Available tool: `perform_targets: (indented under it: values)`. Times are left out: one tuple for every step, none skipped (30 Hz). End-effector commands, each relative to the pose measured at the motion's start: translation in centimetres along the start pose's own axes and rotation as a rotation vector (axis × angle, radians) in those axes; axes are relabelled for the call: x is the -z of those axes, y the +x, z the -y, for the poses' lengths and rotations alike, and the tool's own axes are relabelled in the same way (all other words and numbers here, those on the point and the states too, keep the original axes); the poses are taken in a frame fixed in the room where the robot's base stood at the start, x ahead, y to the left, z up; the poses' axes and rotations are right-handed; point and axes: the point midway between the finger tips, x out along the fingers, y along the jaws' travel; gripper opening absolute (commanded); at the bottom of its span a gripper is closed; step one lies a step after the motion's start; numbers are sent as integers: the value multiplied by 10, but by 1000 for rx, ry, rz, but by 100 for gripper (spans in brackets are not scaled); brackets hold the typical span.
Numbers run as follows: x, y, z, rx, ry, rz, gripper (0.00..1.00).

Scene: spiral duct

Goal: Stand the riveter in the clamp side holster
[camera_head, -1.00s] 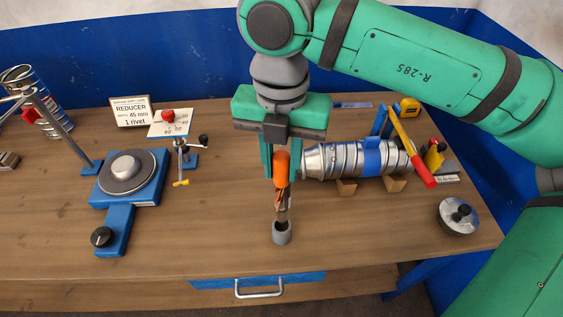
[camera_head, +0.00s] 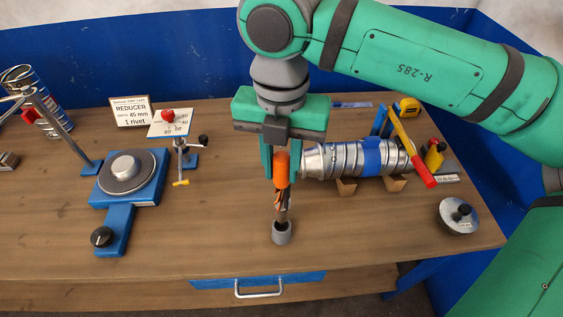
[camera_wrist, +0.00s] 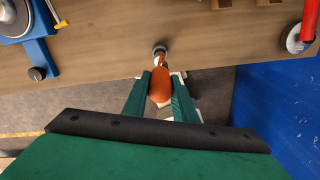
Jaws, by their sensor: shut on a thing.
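My gripper (camera_head: 281,165) points down over the front middle of the table and is shut on the orange handle of an upright tool (camera_head: 282,170), which I take to be the riveter. Its metal lower part reaches down to a small grey cup-like piece (camera_head: 282,233) at table level. I cannot tell whether the tip is inside the cup or just above it. In the wrist view the orange handle (camera_wrist: 160,86) sits between both fingers, with the grey piece (camera_wrist: 159,48) beyond it. I cannot tell which part is the clamp side holster.
A metal spiral duct (camera_head: 340,159) with a blue band lies on wooden blocks right of my gripper. A yellow bar with a red grip (camera_head: 424,171) leans over its right end. A blue turntable fixture (camera_head: 150,190) stands left. A round lidded piece (camera_head: 458,215) lies right.

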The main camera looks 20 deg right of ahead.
Motion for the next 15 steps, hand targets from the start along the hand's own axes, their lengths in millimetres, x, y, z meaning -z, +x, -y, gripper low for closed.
perform_targets:
  values:
    - [0, 1, 0, 0, 0, 0, 0]
    - [0, 2, 0, -1, 0, 0, 0]
    - [0, 2, 0, -1, 0, 1, 0]
    - [0, 3, 0, -1, 1, 1, 0]
    - [0, 4, 0, -1, 1, 1, 0]
    - [0, 4, 0, -1, 1, 1, 0]
    - [0, 5, 0, -1, 1, 1, 0]
    - [0, 6, 0, -1, 1, 1, 0]
    - [0, 6, 0, -1, 1, 1, 0]
    - [0, 7, 0, -1, 1, 1, 0]
    - [0, 8, 0, -1, 1, 2, 0]
    - [0, 8, 0, -1, 1, 2, 0]
    - [0, 9, 0, -1, 1, 2, 0]
    - [0, 10, 0, -1, 1, 2, 0]
    - [0, 10, 0, -1, 1, 1, 0]
